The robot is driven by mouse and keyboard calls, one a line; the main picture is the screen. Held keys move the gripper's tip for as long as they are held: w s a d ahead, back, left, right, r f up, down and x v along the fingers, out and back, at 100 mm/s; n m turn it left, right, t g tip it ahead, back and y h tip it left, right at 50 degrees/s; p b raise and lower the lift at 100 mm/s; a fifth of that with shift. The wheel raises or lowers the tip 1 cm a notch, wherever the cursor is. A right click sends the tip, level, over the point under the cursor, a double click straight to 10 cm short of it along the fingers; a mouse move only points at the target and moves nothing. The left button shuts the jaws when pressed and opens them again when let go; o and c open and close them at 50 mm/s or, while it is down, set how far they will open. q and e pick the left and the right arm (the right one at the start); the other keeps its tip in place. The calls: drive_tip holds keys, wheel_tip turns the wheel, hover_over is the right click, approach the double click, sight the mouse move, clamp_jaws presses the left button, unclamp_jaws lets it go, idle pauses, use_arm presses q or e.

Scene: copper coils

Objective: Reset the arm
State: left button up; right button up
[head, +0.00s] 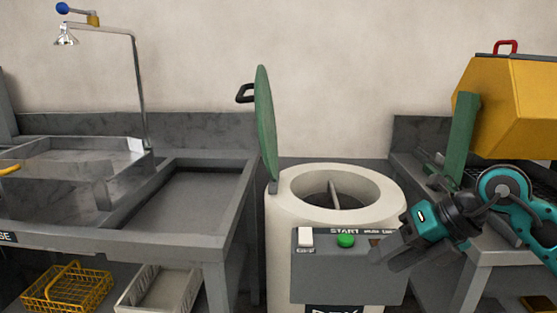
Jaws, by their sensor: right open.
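My right gripper (386,257) comes in from the right on its teal and black arm. Its jaws are open with nothing seen between them. It is in front of the right part of the grey control panel (325,277) of a white round machine (283,222), and hides part of that panel. Whether it touches the panel I cannot tell. My left gripper is not in view.
The machine's green lid (266,125) stands open; its panel has a green START button (346,240) and a white switch (305,237). A grey sink bench (190,245) with a shower tap (66,38) is left. A yellow basket (65,290) sits below. A yellow tilted container (510,105) is right.

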drive_tip(key=s+a+r+m+y, duration=0.1)
drive_tip(key=s+a+m+y, duration=0.35)
drive_tip(key=a+y, duration=0.75)
drive_tip(key=d+f+m+t+h, duration=0.4)
drive_tip(key=f+m+t+h, duration=0.3)
drive_tip(key=m, duration=0.5)
drive_tip(key=d+f+m+t+h, duration=0.3)
drive_tip(key=f+m+t+h, duration=0.35)
drive_tip(key=m, duration=0.55)
drive_tip(key=s+d+f+m+g+h, duration=0.15)
drive_tip(key=s+f+m+g, duration=0.35)
drive_tip(key=s+f, duration=0.6)
use_arm(q)
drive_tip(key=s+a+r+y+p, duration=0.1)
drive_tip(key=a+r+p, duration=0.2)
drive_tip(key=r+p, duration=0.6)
drive_tip(key=p, duration=0.4)
use_arm(e)
wheel_tip(320, 180, up, 6)
drive_tip(key=s+d+g+h, duration=0.1)
drive_tip(key=d+h, duration=0.1)
drive_tip(key=shift+s+d+m, duration=0.15)
drive_tip(key=shift+s+m, duration=0.1)
drive_tip(key=shift+m, duration=0.2)
